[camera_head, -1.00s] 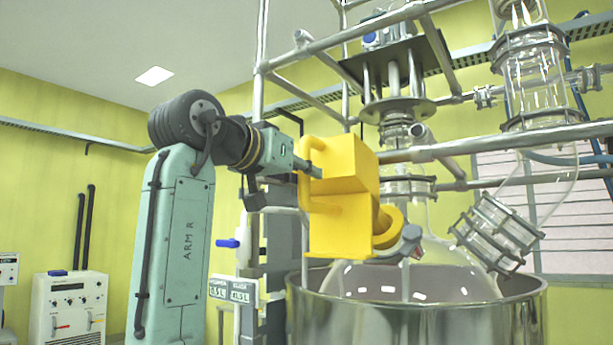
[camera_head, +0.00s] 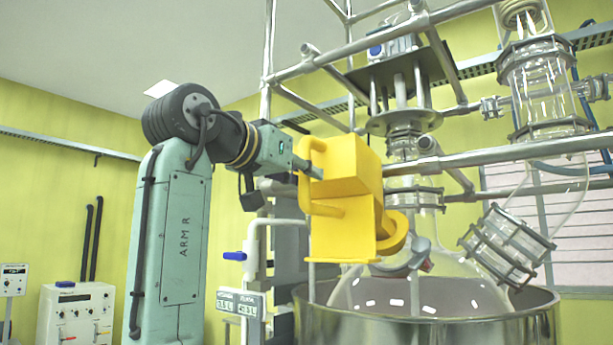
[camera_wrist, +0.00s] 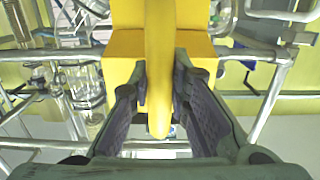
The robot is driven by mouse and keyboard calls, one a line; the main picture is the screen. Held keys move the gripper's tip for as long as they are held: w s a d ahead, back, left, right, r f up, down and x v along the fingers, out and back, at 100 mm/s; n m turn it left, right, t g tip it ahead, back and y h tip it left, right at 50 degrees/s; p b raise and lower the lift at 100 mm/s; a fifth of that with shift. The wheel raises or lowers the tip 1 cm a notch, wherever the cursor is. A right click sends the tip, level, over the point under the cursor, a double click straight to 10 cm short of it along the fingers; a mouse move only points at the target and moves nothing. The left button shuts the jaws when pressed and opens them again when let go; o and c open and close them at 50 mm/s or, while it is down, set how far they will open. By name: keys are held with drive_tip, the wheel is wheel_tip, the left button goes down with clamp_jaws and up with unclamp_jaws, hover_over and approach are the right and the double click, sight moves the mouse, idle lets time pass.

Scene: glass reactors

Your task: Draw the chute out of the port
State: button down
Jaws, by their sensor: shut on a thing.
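The yellow chute (camera_head: 342,205) is a blocky hopper with a bar handle on its left side and a round yellow spout (camera_head: 397,233) at its lower right. My gripper (camera_head: 312,172) is shut on the handle; in the wrist view the fingers (camera_wrist: 161,90) stand on both sides of the yellow bar. The port (camera_head: 408,262), with a grey collar, is on the shoulder of the round glass vessel (camera_head: 440,278). The spout is just above the collar. I cannot tell whether its end is still inside the port.
A steel pot (camera_head: 430,325) surrounds the vessel's lower part. Metal frame bars (camera_head: 500,152) cross right behind the chute, and a clamped glass tube (camera_head: 507,245) hangs right of it. A white pipe with a blue-handled valve (camera_head: 235,256) stands at left.

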drive_tip(key=shift+s+a+r, duration=0.1)
drive_tip(key=shift+s+r, duration=0.05)
drive_tip(key=shift+r, duration=0.05)
idle(0.4)
drive_tip(key=r+v, duration=0.1)
drive_tip(key=v, duration=1.1)
idle(0.6)
